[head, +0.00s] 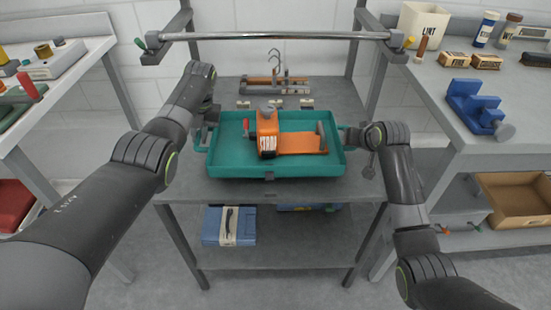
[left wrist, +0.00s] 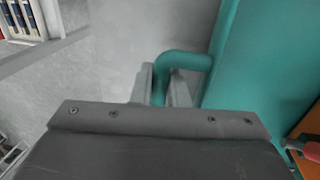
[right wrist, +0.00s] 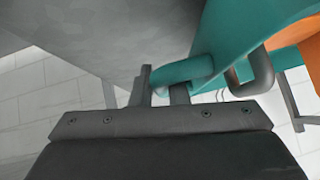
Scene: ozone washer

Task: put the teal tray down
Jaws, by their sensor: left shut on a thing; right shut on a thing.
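The teal tray (head: 222,168) is over the grey top of the middle stand, level in the head view. I cannot tell whether its underside touches that top. An orange tool (head: 298,143) with grey jaws lies in it. My left gripper (head: 206,132) is shut on the tray's left handle; the left wrist view shows the handle (left wrist: 188,59) between the fingers (left wrist: 160,88). My right gripper (head: 350,138) is shut on the right handle, and the right wrist view shows that handle (right wrist: 185,70) between the fingers (right wrist: 161,92).
The stand top (head: 335,95) holds clamps (head: 275,82) and small blocks behind the tray. A metal rail (head: 270,36) crosses above. A blue case (head: 230,226) is on the lower shelf. Side benches flank the stand; the right one (head: 440,75) carries a blue vise (head: 478,105).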

